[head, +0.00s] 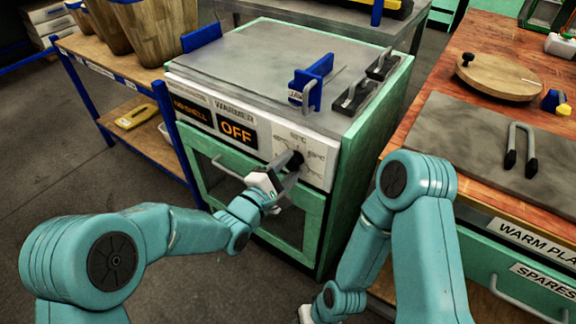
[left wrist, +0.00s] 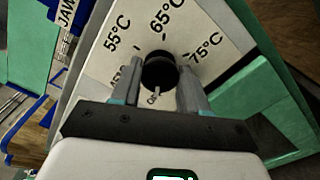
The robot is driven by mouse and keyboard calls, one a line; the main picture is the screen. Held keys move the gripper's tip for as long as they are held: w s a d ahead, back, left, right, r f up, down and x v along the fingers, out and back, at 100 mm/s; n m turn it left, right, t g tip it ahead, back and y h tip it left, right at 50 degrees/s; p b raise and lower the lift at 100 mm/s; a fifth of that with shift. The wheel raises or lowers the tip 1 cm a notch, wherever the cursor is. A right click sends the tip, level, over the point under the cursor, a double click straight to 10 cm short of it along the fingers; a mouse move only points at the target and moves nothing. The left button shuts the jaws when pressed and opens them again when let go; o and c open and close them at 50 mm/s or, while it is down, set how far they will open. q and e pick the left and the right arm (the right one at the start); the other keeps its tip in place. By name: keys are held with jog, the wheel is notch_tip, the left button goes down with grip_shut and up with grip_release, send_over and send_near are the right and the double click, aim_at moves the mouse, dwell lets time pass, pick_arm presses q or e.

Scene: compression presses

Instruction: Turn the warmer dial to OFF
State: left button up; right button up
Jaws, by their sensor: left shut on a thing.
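The warmer (head: 222,163) is a green cabinet with a white front panel, and its display (head: 237,131) reads OFF in orange. The black dial (head: 297,158) sits at the right of this panel with temperature marks around it. In the left wrist view the dial (left wrist: 160,72) is ringed by 55°C, 65°C and 75°C marks, and a pale pointer line on its lower side points down toward a small, partly hidden label. My left gripper (head: 287,172) is shut on the dial, one finger on each side. Only a sliver of my right gripper shows at the bottom edge; its fingers are hidden.
A wooden bench (head: 450,90) on the right holds a grey plate, a round board and a U-shaped tool. A blue-framed shelf (head: 110,72) with wooden containers stands left. Floor is clear at the left front.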

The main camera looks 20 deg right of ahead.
pick_arm(q)
jog(key=shift+n, duration=0.3)
dwell(0.4)
jog(key=o, duration=1)
jog(key=shift+o, duration=0.2)
jog(key=shift+a, duration=0.1)
jog(key=p+v, duration=0.2)
jog(key=v, duration=1.4)
jog(key=shift+s, duration=0.15)
jog(key=shift+a, duration=0.1)
